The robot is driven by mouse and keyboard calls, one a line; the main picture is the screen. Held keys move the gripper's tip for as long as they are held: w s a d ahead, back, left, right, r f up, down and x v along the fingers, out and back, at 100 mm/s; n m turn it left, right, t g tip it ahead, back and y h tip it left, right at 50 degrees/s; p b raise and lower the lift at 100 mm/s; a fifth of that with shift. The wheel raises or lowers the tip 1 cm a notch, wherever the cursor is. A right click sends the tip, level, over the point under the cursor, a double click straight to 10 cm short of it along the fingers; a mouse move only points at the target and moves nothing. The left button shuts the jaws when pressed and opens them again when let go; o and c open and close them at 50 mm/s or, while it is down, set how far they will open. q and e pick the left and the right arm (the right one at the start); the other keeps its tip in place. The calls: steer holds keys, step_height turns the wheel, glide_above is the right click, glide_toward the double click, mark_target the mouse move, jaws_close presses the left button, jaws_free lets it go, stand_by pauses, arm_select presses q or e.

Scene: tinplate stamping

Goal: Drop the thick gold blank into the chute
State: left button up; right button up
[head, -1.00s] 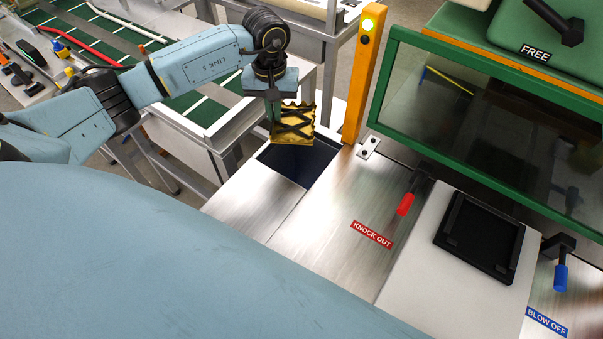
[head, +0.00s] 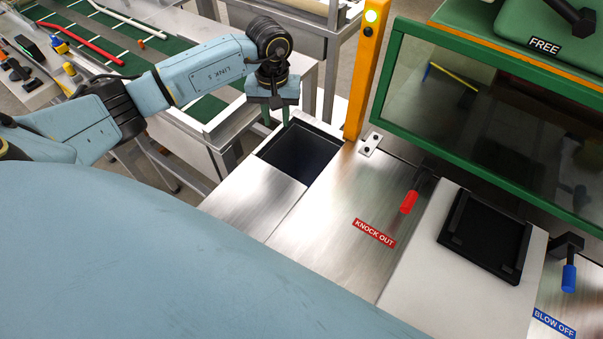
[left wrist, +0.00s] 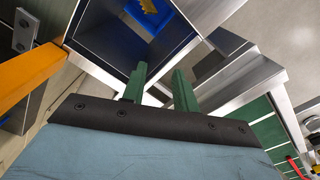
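The chute (head: 297,157) is a dark square opening in the metal bench top, beside the orange post. My left gripper (head: 277,117) is at the chute's far left edge, with its green fingers apart and nothing between them. In the left wrist view the open fingers (left wrist: 160,78) point toward the chute (left wrist: 110,38). The gold blank (left wrist: 149,8) shows in part inside the chute, at the top edge of that view; the rest of it is cut off. It is not visible in the head view. My right gripper is not in view.
An orange post (head: 364,70) with a lit lamp stands behind the chute. A green-framed guard (head: 480,130), a red knock-out lever (head: 409,202), a black fixture (head: 486,235) and a blue lever (head: 568,277) are on the right. A conveyor table (head: 110,45) lies at the back left.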

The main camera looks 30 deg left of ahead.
arm_select(q)
step_height(320, 180, up, 13)
steer(key=shift+r, duration=0.2)
stand_by(0.3)
steer(key=shift+s, duration=0.1)
stand_by(0.3)
